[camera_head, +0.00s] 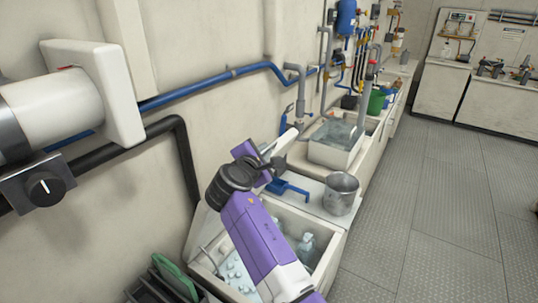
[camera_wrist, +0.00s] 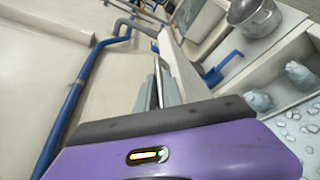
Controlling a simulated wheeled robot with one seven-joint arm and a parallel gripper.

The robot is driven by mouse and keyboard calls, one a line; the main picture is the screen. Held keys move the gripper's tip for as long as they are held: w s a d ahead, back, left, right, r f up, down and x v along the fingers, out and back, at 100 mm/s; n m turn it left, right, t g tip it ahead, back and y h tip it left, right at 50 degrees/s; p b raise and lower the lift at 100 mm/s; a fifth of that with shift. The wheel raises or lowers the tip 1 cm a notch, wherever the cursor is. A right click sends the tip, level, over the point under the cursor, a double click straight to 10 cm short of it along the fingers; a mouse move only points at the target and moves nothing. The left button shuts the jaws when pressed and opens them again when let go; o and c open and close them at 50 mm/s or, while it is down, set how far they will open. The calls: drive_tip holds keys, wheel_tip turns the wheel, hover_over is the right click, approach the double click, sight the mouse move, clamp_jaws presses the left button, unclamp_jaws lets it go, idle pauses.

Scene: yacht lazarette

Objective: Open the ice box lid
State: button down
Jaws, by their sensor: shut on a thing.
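The ice box (camera_head: 328,246) stands below my arm in the head view, with ice and clear bottles showing inside. Its pale lid (camera_head: 204,232) is raised along the wall side, partly hidden behind my purple arm. In the wrist view a pale panel, apparently the lid (camera_wrist: 190,72), stands steeply beside my fingers, and the open box (camera_wrist: 285,55) lies to the right. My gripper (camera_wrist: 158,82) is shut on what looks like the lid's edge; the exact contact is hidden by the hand.
A steel bucket (camera_head: 341,193) and a blue scoop (camera_head: 287,188) sit on the ledge beyond the box. A blue pipe (camera_head: 225,76) and a black pipe (camera_head: 150,133) run along the left wall. A water-filled sink (camera_head: 335,145) is farther back. The floor at right is clear.

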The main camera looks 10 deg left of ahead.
drive_tip(key=shift+f, duration=0.1)
drive_tip(key=c, duration=1.5)
unclamp_jaws()
drive_tip(key=shift+s, duration=0.1)
